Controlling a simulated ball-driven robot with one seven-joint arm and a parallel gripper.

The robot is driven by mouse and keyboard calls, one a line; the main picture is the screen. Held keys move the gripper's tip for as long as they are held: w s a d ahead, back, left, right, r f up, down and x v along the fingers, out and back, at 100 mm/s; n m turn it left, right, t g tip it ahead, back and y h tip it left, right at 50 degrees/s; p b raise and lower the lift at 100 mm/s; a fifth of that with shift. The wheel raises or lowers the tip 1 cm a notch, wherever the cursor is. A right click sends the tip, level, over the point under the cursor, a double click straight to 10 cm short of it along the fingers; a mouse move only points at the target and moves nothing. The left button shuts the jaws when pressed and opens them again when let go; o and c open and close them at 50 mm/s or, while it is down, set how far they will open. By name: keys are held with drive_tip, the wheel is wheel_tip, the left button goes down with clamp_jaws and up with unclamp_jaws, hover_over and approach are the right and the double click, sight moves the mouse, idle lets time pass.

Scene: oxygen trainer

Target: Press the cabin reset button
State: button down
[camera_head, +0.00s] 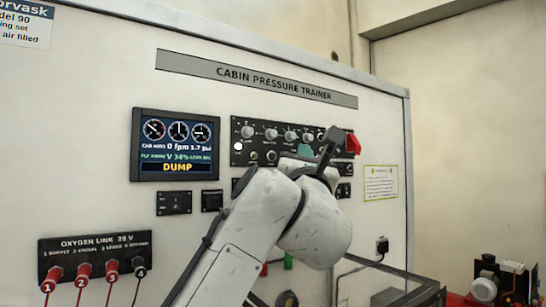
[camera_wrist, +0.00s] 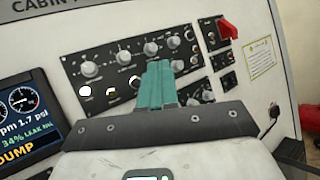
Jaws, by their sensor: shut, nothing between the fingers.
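The black control panel (camera_head: 240,129) under the "CABIN PRESSURE TRAINER" strip carries a row of grey knobs and smaller controls. It fills the middle of the wrist view (camera_wrist: 72,68). A lit white round button (camera_head: 238,146) sits at its lower left; it also shows in the wrist view (camera_wrist: 85,91). I cannot read which control is labelled cabin reset. My gripper (camera_head: 305,150) has teal fingers, shut and empty, in front of the panel's middle. In the wrist view the fingers (camera_wrist: 159,66) hide part of the panel. I cannot tell whether they touch it.
A display (camera_head: 177,145) left of the panel reads "DUMP". A red switch cover (camera_head: 353,143) stands out at the panel's right. Smaller black switch boxes (camera_head: 174,202) sit below. An oxygen link box (camera_head: 95,252) with red plugs and cables is at lower left.

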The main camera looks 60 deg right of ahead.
drive_tip(key=w+d, duration=0.3)
drive_tip(key=w, duration=0.3)
drive_tip(key=shift+w+d+p, duration=0.15)
drive_tip(key=shift+w+p, duration=0.15)
drive_tip(key=shift+w, duration=0.1)
drive_tip(key=shift+w, duration=0.1)
idle(1.7)
drive_tip(key=shift+w+d, duration=0.2)
drive_tip(key=shift+w, duration=0.05)
drive_tip(key=shift+w+d, duration=0.15)
drive_tip(key=shift+w, duration=0.3)
idle(1.0)
drive_tip(key=shift+s+a+b, duration=0.35)
drive_tip(key=shift+s+b, duration=0.05)
drive_tip(key=shift+s, duration=0.35)
drive_tip(key=shift+s+a+b, duration=0.2)
drive_tip(key=shift+s+a, duration=0.15)
drive_tip(key=shift+s, duration=0.4)
drive_tip(key=shift+s+a+b, duration=0.2)
drive_tip(key=shift+s+a, duration=0.2)
drive_tip(key=shift+s, duration=0.4)
drive_tip(key=shift+s+a+b, duration=0.2)
drive_tip(key=shift+s+a, duration=0.15)
drive_tip(key=shift+s, duration=0.4)
drive_tip(key=shift+f, duration=0.1)
